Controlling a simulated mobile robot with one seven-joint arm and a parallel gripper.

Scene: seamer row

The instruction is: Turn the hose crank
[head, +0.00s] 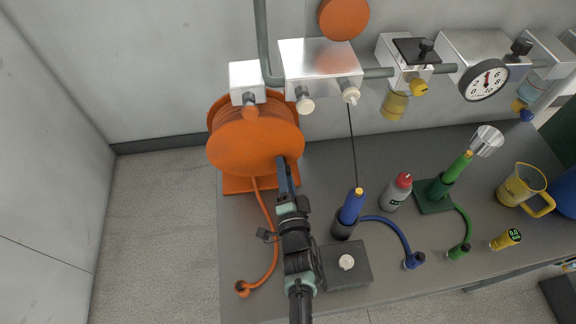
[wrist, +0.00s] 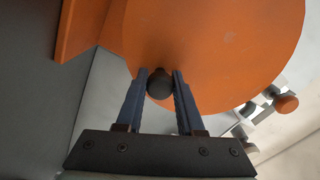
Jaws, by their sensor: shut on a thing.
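The orange hose reel (head: 250,142) stands at the left end of the grey bench, and its orange disc fills the top of the wrist view (wrist: 225,40). The crank's dark round knob (wrist: 159,84) sits between the two blue fingers of my gripper (wrist: 161,88), in front of the disc. My gripper (head: 284,162) reaches the reel's lower right side in the head view and is shut on the knob. The rest of the crank is hidden in both views. The orange hose (head: 271,225) runs from the reel down to the bench's front left.
Right of my arm stand a blue-handled tool (head: 350,208), a dark block with a white knob (head: 346,263), a red-capped bottle (head: 397,192) and a green stand (head: 434,196). Metal boxes and pipes (head: 318,62) hang above. Free floor (head: 160,210) lies left.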

